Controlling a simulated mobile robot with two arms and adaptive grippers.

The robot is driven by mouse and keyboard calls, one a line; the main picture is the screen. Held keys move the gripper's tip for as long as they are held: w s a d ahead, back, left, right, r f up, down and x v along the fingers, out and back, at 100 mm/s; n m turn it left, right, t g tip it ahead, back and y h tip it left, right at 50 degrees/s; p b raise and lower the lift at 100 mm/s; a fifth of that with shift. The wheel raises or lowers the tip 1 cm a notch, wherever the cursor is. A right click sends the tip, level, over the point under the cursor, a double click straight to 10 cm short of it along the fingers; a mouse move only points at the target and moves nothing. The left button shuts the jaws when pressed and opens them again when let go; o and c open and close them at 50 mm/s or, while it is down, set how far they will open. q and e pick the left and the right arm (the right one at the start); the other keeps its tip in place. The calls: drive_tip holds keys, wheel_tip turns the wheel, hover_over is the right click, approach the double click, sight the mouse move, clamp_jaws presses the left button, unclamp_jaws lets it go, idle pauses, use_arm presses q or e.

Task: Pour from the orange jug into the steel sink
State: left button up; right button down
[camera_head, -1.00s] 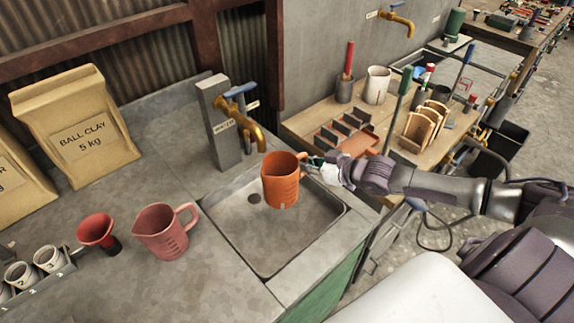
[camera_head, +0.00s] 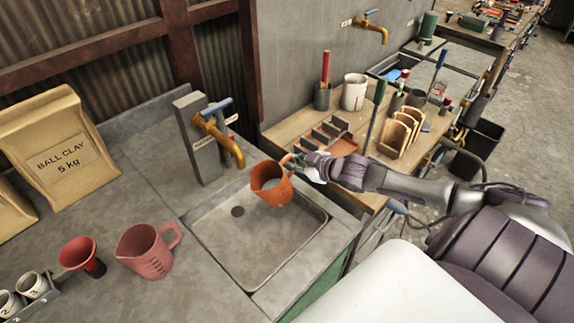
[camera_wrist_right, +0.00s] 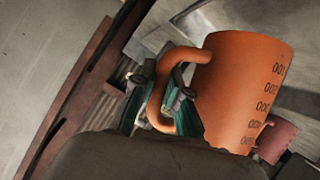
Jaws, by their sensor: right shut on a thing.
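The orange jug (camera_head: 271,184) is held above the right part of the steel sink (camera_head: 222,252), tilted, with its open mouth partly facing the head camera. My right gripper (camera_head: 299,165) is shut on the jug's handle. In the right wrist view the fingers (camera_wrist_right: 168,100) close around the handle of the orange jug (camera_wrist_right: 238,88), which has printed marks down its side. The sink basin looks empty, with a dark drain (camera_head: 238,211). No liquid shows leaving the jug, and its contents cannot be made out. My left gripper is not in view.
A brass tap (camera_head: 222,142) on a grey post stands behind the sink. A pink jug (camera_head: 147,252) and red funnel (camera_head: 82,256) stand left on the counter, near a ball clay bag (camera_head: 62,150). A wooden bench (camera_head: 290,128) with tools lies beyond the sink.

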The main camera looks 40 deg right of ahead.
drive_tip(key=shift+r, duration=0.1)
drive_tip(key=shift+r+p, duration=0.25)
drive_tip(key=shift+p, duration=0.25)
drive_tip(key=shift+r+n+p, duration=0.25)
drive_tip(key=shift+n+p, duration=0.05)
drive_tip(key=shift+h, duration=0.3)
drive_tip(key=shift+r+n+p, duration=0.4)
drive_tip(key=shift+p, duration=0.25)
drive_tip(key=shift+r+h, duration=0.1)
drive_tip(key=shift+h, duration=0.2)
drive_tip(key=shift+a+r+p, duration=0.1)
drive_tip(key=shift+r+p, duration=0.05)
drive_tip(key=shift+p, duration=0.15)
drive_tip(key=shift+a+r+n+h, duration=0.1)
drive_tip(key=shift+r+n+h, duration=0.15)
drive_tip(key=shift+n, duration=0.25)
